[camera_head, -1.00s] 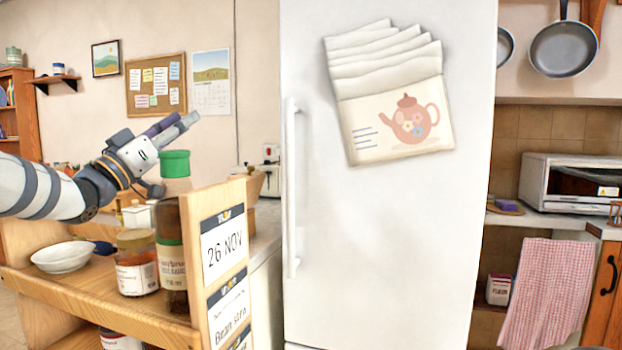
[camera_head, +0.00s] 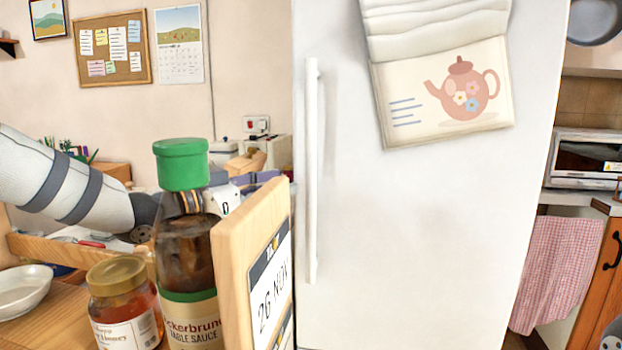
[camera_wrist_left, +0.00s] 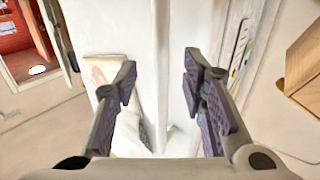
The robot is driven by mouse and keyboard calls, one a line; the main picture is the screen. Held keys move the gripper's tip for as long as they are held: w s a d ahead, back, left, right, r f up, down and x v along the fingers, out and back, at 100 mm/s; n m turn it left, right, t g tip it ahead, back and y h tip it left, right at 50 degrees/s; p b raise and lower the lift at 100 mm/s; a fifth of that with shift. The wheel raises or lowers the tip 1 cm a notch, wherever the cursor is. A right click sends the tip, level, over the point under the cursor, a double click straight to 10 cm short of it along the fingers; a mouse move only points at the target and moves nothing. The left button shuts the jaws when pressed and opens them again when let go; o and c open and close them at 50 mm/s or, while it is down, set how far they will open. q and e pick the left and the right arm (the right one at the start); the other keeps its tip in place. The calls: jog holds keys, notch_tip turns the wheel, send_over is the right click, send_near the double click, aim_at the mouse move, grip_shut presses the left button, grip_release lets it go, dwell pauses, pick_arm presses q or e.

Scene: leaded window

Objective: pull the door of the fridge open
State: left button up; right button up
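The white fridge (camera_head: 420,220) fills the middle of the head view, its door shut. Its long upright white handle (camera_head: 312,170) runs along the door's left edge. In the left wrist view the handle (camera_wrist_left: 161,50) is a pale bar running between the two fingers. My left gripper (camera_wrist_left: 160,84) is open, one finger on each side of the handle's line; I see no contact. In the head view, the sauce bottle and wooden board hide most of this gripper. My right gripper is not in view.
A wooden shelf board with a date card (camera_head: 245,260), a green-capped sauce bottle (camera_head: 184,250), a honey jar (camera_head: 124,305) and a white bowl (camera_head: 22,290) stand close in front of my left arm. A teapot picture (camera_head: 450,95) hangs on the door. A checked towel (camera_head: 560,270) hangs at right.

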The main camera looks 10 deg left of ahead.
aim_at(306, 182)
pick_arm(q)
jog(key=x, duration=0.7)
jog(key=shift+w+d+f, duration=0.15)
jog(key=shift+w+f, duration=0.1)
jog(key=shift+w, duration=0.05)
jog(key=shift+w+d+r, duration=0.2)
jog(key=shift+w+d, duration=0.05)
grip_shut()
